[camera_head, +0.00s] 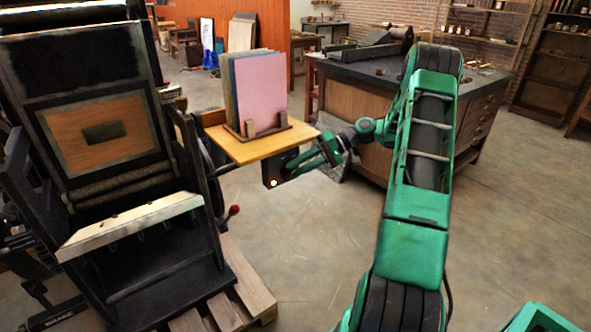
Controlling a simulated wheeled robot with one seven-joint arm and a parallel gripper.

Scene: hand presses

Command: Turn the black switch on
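A small dark box (269,171) sits under the wooden side shelf of the press, with a small bright spot low on it. It may hold the black switch, but the switch itself is too small to make out. My gripper (292,171) is in front of the box's right side, just below the shelf edge. Its green fingers point left toward the box. I cannot tell whether they touch it or how far apart they are.
The wooden shelf (250,150) just above my gripper holds upright coloured sheets (260,92). The black hand press (150,262) stands left on a wooden pallet (245,282). A red-knobbed lever (233,210) sticks out below the shelf. A dark-topped cabinet (350,105) stands behind. Floor is clear below my gripper.

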